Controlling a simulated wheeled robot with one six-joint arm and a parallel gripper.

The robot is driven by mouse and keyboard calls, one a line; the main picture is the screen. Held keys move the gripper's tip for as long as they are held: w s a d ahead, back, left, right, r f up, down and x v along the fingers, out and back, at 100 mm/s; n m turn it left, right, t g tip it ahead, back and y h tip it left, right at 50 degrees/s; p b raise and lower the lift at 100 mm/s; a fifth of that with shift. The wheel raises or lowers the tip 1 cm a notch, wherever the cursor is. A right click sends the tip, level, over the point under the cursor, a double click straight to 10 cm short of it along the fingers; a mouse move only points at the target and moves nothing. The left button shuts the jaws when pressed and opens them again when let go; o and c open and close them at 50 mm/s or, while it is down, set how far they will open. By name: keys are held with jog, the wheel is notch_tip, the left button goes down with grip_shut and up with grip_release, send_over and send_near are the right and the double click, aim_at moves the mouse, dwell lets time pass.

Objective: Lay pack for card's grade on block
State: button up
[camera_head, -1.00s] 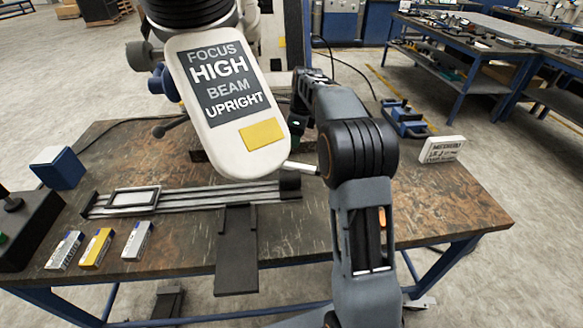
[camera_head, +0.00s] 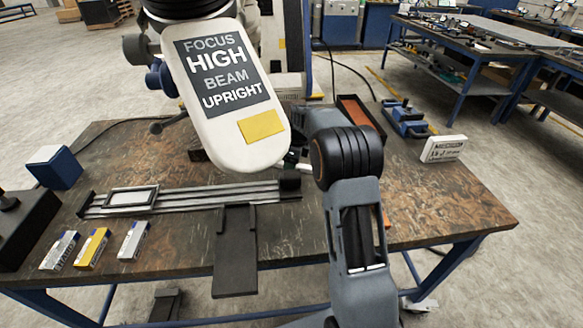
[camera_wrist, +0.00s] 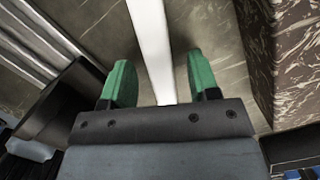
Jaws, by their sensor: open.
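Three small packs lie in a row at the table's front left: a white-and-grey one (camera_head: 60,250), a yellow one (camera_head: 92,249) and another white-and-grey one (camera_head: 134,241). Their print is too small to read. A white card (camera_head: 443,148) at the right reads "MEDIUM" above smaller, unclear print. I cannot tell for sure which thing is the block; a blue one with a pale top (camera_head: 55,168) stands at the left. My gripper (camera_wrist: 160,78) is open, with green fingertips either side of a white bar (camera_wrist: 153,45). I cannot tell whether they touch it. My arm mostly hides the gripper in the head view.
The microscope arm's white panel (camera_head: 232,140), reading "FOCUS HIGH BEAM UPRIGHT", overhangs the table. A slotted rail (camera_head: 215,195) with a framed plate (camera_head: 131,198) lies below it. A dark control box (camera_head: 25,230) is at left. The right front of the table (camera_head: 450,210) is clear.

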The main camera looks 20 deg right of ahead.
jog(key=shift+f, duration=0.15)
jog(key=shift+c, duration=0.4)
grip_shut()
